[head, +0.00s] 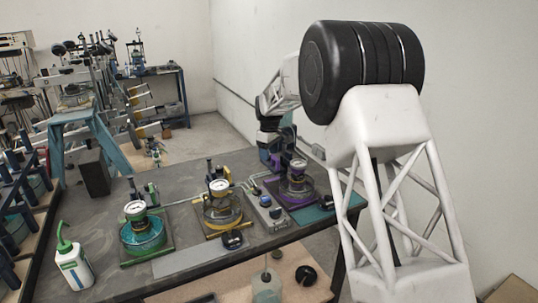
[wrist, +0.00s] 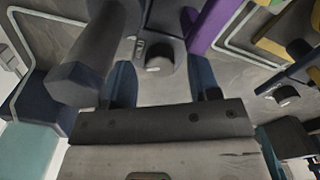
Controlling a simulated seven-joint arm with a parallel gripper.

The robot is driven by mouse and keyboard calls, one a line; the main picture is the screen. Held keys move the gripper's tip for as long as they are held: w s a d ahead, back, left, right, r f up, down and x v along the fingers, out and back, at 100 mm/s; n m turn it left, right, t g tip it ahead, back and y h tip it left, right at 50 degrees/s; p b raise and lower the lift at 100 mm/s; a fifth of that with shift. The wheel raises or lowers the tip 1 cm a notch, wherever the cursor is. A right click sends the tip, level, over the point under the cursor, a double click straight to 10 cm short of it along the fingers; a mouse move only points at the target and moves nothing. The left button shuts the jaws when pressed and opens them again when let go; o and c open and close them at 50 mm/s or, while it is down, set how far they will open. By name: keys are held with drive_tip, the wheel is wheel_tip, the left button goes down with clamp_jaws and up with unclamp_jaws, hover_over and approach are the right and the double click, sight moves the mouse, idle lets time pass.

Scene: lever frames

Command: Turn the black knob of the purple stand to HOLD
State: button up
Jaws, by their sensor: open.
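The purple stand (head: 297,192) is on the table at the right in the head view, with a round gauge on top. A strip of its purple base (wrist: 207,27) shows in the wrist view. A black knob (wrist: 158,64) with a pale face shows beside that strip, seemingly this stand's knob. My gripper (wrist: 162,80) is open, its two dark blue fingers to the left and right of the knob in the picture. Contact cannot be told. In the head view it is behind the stand and partly hidden. The HOLD mark and the knob's setting are not readable.
A yellow stand (head: 220,208) and a green stand (head: 143,236) stand left of the purple one. A grey box (head: 267,211) sits between the yellow and purple stands. A white bottle (head: 73,262) is at the near left. Another black knob (wrist: 287,95) shows right in the wrist view.

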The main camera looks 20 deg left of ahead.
drive_tip(key=shift+f, duration=0.5)
drive_tip(key=shift+c, duration=0.5)
drive_tip(key=c, duration=0.8)
drive_tip(key=shift+m, duration=1.5)
